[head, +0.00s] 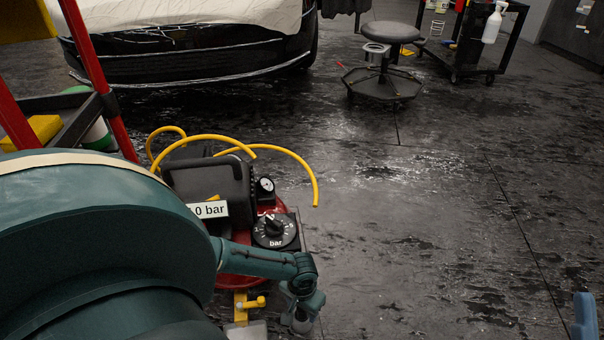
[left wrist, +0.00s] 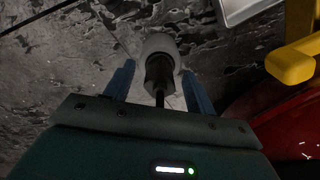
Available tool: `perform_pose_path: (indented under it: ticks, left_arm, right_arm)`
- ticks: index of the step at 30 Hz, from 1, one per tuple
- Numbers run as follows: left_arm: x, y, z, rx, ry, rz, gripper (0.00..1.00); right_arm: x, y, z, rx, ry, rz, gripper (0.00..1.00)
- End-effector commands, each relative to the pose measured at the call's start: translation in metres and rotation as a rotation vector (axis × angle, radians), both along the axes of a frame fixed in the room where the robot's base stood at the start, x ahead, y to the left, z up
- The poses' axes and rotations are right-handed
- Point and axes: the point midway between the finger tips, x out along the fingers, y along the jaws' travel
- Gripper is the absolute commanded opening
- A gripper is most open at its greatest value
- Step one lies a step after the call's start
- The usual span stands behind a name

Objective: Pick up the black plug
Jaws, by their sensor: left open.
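The black plug (left wrist: 158,72) is between the two blue fingers of my left gripper (left wrist: 160,82) in the left wrist view. The fingers stand apart, one on each side, and I see no clear contact. A pale grey round part (left wrist: 159,44) is at the plug's far end, and a dark cable runs from the plug back towards my gripper. In the head view my left gripper (head: 302,308) is low beside the red compressor (head: 232,281), and the plug cannot be made out there. A blue piece at the lower right edge appears to be part of my right gripper (head: 585,316).
The compressor carries a bar dial (head: 274,231), a gauge (head: 265,186) and a yellow hose (head: 305,170). A yellow valve (head: 245,305) is close to my left gripper. A stool (head: 385,80) and a trolley (head: 480,45) stand farther back. The floor at right is clear.

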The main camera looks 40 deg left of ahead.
Motion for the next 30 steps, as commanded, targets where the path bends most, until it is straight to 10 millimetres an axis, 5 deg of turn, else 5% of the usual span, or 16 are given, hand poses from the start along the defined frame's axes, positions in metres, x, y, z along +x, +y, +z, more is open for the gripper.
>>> perform_pose_path:
  ticks: [3, 21, 30]
  left_arm:
    - [0.0, -0.0001, 0.0008, 0.0, 0.0, 0.0, 0.54]
    - [-0.0003, 0.0001, 0.0007, 0.0, 0.001, 0.0, 0.06]
    - [-0.0002, 0.0002, 0.0081, 0.0, 0.0, 0.0, 0.06]
  right_arm:
    - [0.0, 0.0, 0.0003, 0.0, 0.001, 0.0, 0.39]
    - [0.0001, 0.0001, -0.0003, -0.001, 0.003, 0.0, 0.39]
    - [0.0007, 0.0001, 0.0044, 0.0, 0.009, 0.001, 0.39]
